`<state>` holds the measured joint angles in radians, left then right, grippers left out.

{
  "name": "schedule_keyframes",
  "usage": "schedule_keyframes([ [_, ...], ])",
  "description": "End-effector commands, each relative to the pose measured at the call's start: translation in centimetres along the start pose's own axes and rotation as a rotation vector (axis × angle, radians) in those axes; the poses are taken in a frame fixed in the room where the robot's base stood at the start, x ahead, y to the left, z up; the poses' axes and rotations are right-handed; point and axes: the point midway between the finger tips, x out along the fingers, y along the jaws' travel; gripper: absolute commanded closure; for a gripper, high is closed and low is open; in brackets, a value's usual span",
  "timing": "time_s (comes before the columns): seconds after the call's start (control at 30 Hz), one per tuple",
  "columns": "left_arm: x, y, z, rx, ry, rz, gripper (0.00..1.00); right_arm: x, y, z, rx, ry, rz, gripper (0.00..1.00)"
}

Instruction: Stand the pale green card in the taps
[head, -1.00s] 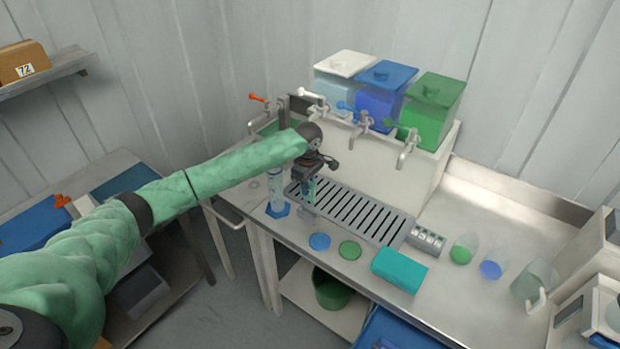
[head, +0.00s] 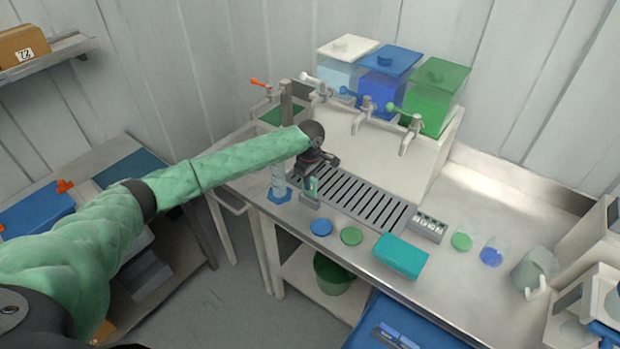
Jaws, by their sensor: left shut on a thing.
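My left gripper (head: 311,188) points down over the left end of the grey slotted drip tray (head: 402,222). It is shut on a small, thin pale green thing (head: 313,184), which looks like the card; the fingers and wrist hide part of it. A tap with an orange lever (head: 257,82) is further left. The held thing is in front of the taps and apart from them. My right gripper is not in view.
White, blue (head: 385,88) and green (head: 435,98) tanks stand above the taps. A clear cylinder on a blue base (head: 279,194) is close left of my gripper. Blue and green discs, a teal block (head: 401,256) and several vessels are along the bench front.

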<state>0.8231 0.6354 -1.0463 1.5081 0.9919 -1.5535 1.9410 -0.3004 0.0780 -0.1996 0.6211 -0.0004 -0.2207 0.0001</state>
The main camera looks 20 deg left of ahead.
Motion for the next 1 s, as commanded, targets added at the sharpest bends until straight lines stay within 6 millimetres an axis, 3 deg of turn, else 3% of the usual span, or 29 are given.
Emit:
schedule_keyframes([
  [1.0,4.4,0.0,0.0,0.0,0.0,0.0,1.0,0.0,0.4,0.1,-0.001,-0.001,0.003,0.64],
])
